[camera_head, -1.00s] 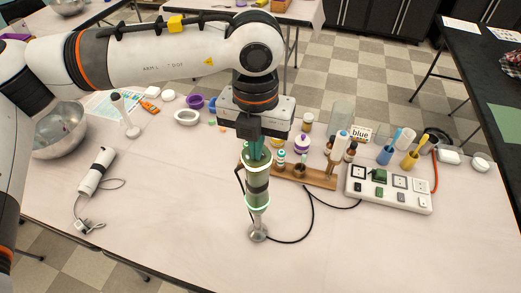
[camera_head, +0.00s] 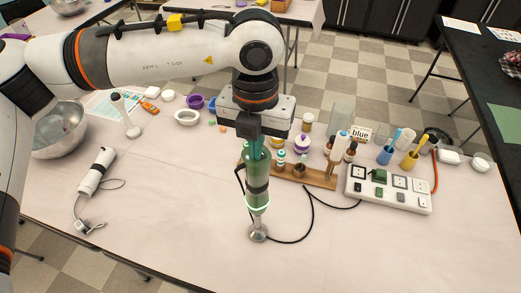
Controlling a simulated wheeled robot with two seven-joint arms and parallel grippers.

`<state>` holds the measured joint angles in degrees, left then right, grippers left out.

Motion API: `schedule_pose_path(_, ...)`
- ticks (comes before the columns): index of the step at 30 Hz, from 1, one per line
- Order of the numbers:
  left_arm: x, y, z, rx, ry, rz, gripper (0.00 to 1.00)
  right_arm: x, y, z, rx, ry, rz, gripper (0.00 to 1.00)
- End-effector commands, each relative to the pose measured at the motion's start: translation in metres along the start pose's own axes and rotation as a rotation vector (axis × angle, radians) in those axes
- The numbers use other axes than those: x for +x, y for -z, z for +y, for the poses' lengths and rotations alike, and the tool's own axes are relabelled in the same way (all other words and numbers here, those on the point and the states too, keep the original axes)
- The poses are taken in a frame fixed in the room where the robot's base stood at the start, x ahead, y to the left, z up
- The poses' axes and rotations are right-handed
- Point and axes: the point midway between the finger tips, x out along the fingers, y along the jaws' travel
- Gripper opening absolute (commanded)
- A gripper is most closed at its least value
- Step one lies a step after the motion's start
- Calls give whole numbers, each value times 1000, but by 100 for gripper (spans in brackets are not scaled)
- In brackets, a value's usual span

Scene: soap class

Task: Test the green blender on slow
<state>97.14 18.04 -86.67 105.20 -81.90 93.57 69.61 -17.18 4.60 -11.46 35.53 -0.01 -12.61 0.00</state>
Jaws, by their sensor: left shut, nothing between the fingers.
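The green blender (camera_head: 257,180) stands upright on the table (camera_head: 180,220), its metal foot (camera_head: 258,232) down. It has a dark band around its middle and a pale glowing ring (camera_head: 257,208) low on its body. A black cord runs from it toward the power strip (camera_head: 388,190), where a green plug (camera_head: 379,176) sits. My left gripper (camera_head: 255,152) points down at the top of the blender. Its fingers are shut and empty; they overlap the blender's top, and I cannot tell whether they touch it. My right gripper is not in view.
A white blender (camera_head: 96,171) with its cord lies at the left. A wooden rack (camera_head: 318,179) with bottles stands just right of the green blender. The front of the table is clear.

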Motion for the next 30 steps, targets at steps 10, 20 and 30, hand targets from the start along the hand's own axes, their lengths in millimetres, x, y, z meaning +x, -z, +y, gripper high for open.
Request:
schedule_pose_path(10,-29,0,0,0,-1,2,0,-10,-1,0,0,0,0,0)
schedule_pose_path(20,-56,0,0,0,0,2,0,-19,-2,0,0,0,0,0)
schedule_pose_path(30,-67,0,0,0,0,1,0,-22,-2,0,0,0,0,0)
